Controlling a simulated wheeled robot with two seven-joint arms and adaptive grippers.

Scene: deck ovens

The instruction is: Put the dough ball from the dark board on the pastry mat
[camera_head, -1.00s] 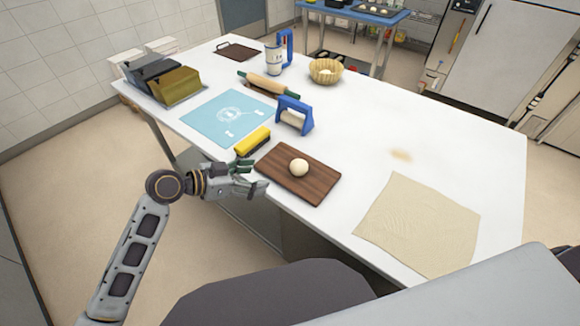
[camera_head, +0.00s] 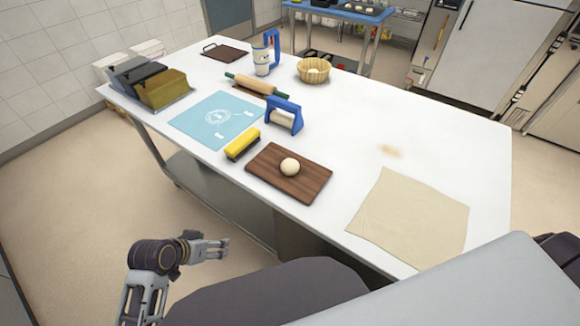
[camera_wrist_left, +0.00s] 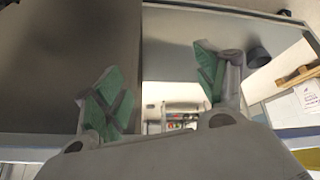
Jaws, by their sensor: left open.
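The pale dough ball (camera_head: 290,167) sits on the dark wooden board (camera_head: 262,177) near the table's front edge. The light blue pastry mat (camera_head: 190,126) lies flat further back and to the left, with nothing on it. My left gripper (camera_head: 226,248) is below and in front of the table edge, apart from the board and the ball. In the left wrist view its green-padded fingers (camera_wrist_left: 160,92) stand wide apart with nothing between them. My right gripper is not in view.
A yellow brush (camera_head: 243,143) lies between board and mat. A blue-handled tool (camera_head: 284,116), a rolling pin (camera_head: 255,86) and a basket (camera_head: 313,70) stand behind. A beige cloth (camera_head: 410,217) lies at right.

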